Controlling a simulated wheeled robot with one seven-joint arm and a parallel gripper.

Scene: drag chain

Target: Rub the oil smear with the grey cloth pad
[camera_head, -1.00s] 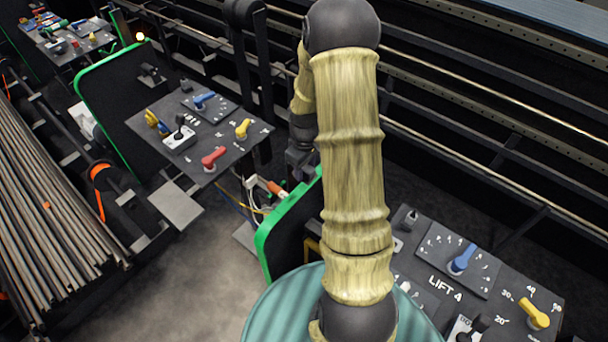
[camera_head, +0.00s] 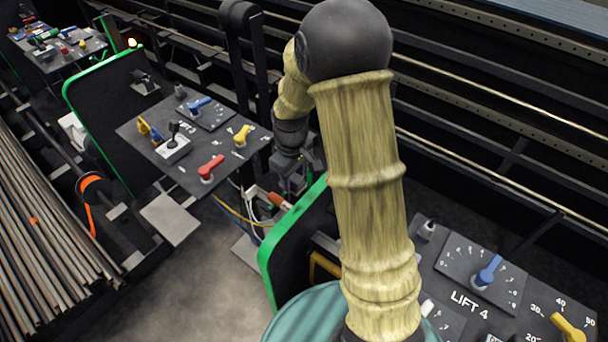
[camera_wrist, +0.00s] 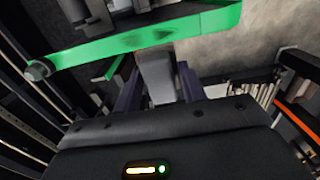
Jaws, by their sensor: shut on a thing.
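My gripper (camera_wrist: 159,88) shows in the wrist view with its two dark fingers on either side of a grey block-like piece, which looks like the grey cloth pad (camera_wrist: 157,72). The fingers are shut on it. In the head view my gripper (camera_head: 288,178) hangs left of my upper arm, near the top of a green-edged panel (camera_head: 290,225); the pad cannot be made out there. The green edge (camera_wrist: 150,38) also crosses the wrist view just beyond the pad.
A control desk with red and yellow handles (camera_head: 195,150) stands left of my gripper. The Lift 4 desk (camera_head: 470,290) is at lower right. Cables (camera_head: 240,215) run beside the green-edged panel. Long bars (camera_head: 45,250) lie at the left. Grey floor (camera_head: 200,280) is open between.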

